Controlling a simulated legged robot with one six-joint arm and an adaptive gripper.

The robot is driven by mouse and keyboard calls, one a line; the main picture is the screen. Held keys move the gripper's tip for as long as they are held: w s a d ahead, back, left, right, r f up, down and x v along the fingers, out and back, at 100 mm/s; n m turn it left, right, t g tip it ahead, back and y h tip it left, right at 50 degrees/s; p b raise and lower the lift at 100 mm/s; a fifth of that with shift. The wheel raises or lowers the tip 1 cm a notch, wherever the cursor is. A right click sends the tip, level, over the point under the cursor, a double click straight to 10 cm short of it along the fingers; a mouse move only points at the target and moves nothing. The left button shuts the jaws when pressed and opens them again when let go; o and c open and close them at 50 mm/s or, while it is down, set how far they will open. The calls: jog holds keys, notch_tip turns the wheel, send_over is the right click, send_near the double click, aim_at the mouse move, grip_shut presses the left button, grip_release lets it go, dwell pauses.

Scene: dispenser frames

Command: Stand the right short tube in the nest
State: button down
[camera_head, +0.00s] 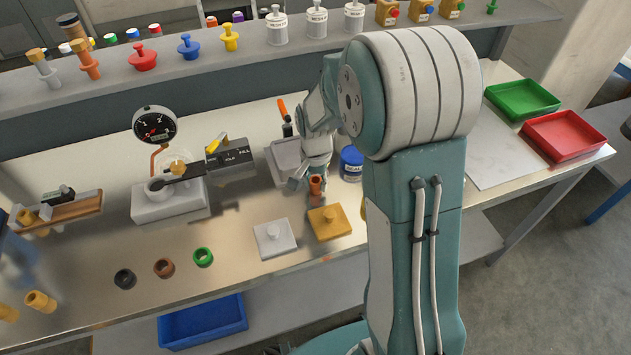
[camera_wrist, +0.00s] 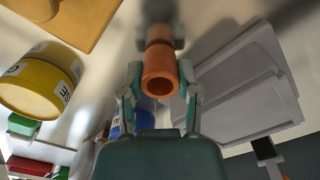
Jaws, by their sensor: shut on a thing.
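My gripper (camera_head: 308,180) is above the bench, between the grey tray and the blue jar. In the wrist view my gripper (camera_wrist: 160,85) is shut on an orange-brown short tube (camera_wrist: 159,60), one finger on each side, its open end facing the camera. The tube (camera_head: 316,186) also shows below the fingers in the head view, upright or nearly so. A pressure-gauge dispenser (camera_head: 168,200) with a white base and a dark lever stands to the left. I cannot tell for sure which part is the nest. Whether the tube touches anything below is unclear.
A white knobbed plate (camera_head: 274,247) and an orange one (camera_head: 330,222) lie in front of my gripper. A grey tray (camera_head: 284,160) and a blue jar (camera_head: 351,163) stand close by. Black (camera_head: 124,278), brown (camera_head: 163,267) and green (camera_head: 203,257) rings lie at the front edge.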

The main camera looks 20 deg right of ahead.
jog(key=shift+f, duration=0.25)
jog(key=shift+c, duration=1.6)
grip_release()
